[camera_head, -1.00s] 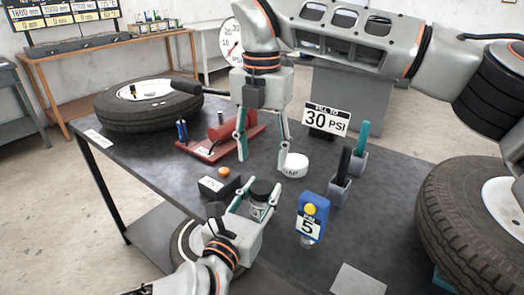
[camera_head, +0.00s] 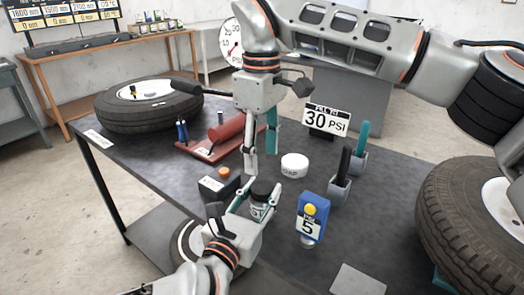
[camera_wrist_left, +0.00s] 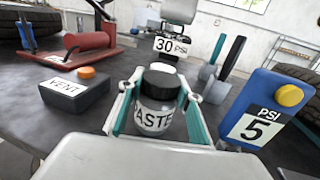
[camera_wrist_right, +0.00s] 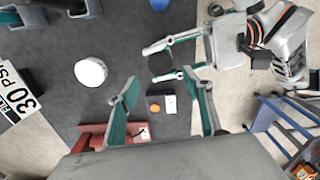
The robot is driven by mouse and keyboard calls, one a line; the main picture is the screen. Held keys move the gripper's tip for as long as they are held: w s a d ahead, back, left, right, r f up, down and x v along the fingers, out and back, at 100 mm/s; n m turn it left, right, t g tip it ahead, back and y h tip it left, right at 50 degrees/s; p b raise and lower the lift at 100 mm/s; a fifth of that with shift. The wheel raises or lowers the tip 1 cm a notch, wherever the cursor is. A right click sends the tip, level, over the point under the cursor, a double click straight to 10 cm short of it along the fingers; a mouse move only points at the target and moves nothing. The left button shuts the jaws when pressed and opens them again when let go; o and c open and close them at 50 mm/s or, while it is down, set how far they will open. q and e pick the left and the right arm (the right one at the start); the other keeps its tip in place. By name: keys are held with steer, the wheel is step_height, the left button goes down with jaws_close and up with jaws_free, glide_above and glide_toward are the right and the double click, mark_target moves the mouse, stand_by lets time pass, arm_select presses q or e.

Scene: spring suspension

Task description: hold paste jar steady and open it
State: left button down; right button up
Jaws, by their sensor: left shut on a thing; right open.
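The paste jar (camera_head: 257,213) is an upright glass jar with a black lid (camera_head: 262,188) and a PASTE label, clear in the left wrist view (camera_wrist_left: 155,115). My left gripper (camera_head: 263,201) is shut on the jar's sides below the lid. I cannot tell whether the jar's base touches the table. My right gripper (camera_head: 260,160) points down, open and empty, above and behind the jar. In the right wrist view the black lid (camera_wrist_right: 161,63) lies beyond my open right fingers (camera_wrist_right: 162,76), apart from them.
A white CAP disc (camera_head: 294,166) lies right of my right gripper. The VENT box (camera_head: 218,187) with its orange button is left of the jar. A blue PSI gauge (camera_head: 312,218) stands to the right. A red tool (camera_head: 225,132) on a base lies behind.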

mark_target(262, 187)
steer(key=shift+m, duration=0.6)
steer(key=shift+f, duration=4)
steer(key=c, duration=1.2)
steer(key=shift+o, duration=0.2)
steer(key=shift+o, duration=0.2)
steer(key=n, duration=0.4)
steer(key=shift+c, duration=0.2)
